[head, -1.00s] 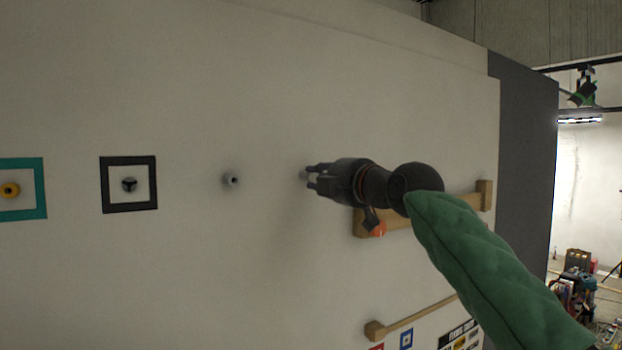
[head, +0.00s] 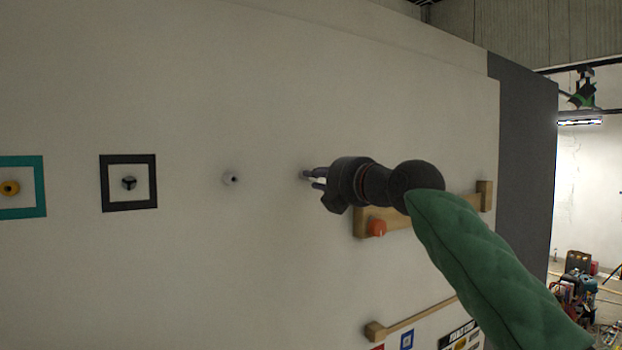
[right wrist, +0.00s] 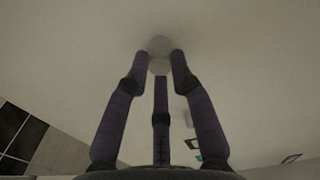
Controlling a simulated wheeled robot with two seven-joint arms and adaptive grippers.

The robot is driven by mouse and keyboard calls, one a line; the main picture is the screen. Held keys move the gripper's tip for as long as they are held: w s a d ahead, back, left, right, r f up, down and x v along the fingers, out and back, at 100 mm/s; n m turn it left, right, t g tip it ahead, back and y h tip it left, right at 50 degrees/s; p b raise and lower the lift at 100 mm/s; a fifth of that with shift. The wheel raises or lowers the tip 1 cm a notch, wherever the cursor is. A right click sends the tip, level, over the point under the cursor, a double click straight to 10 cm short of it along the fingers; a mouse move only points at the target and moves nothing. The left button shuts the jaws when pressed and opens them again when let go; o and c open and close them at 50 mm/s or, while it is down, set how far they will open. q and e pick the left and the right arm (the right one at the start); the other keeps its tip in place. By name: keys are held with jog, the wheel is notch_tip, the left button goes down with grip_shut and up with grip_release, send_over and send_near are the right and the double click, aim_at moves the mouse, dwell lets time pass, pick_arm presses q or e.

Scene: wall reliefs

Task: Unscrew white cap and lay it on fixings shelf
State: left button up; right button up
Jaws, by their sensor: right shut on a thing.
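My right gripper (head: 311,180) reaches in from the right and points at the pale wall. In the right wrist view its three fingers (right wrist: 160,68) close around the small round white cap (right wrist: 159,65). A pale round shape, against the wall, shows just beyond the cap; whether the two touch I cannot tell. In the head view the fingers mostly hide the cap. A wooden shelf (head: 445,208) with raised ends is on the wall to the right, below and partly behind my arm; I cannot tell whether it is the fixings shelf. My left gripper is out of view.
An orange-red piece (head: 377,228) is at the wooden shelf's left end. A pale stub (head: 231,178) projects left of my gripper. Farther left are a black square frame (head: 129,208) and a teal frame (head: 41,188) around fittings. A lower wooden rail (head: 415,318) is below.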

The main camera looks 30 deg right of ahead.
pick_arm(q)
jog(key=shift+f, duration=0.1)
pick_arm(e)
jog(key=shift+n, duration=1.2)
jog(key=o, duration=0.7)
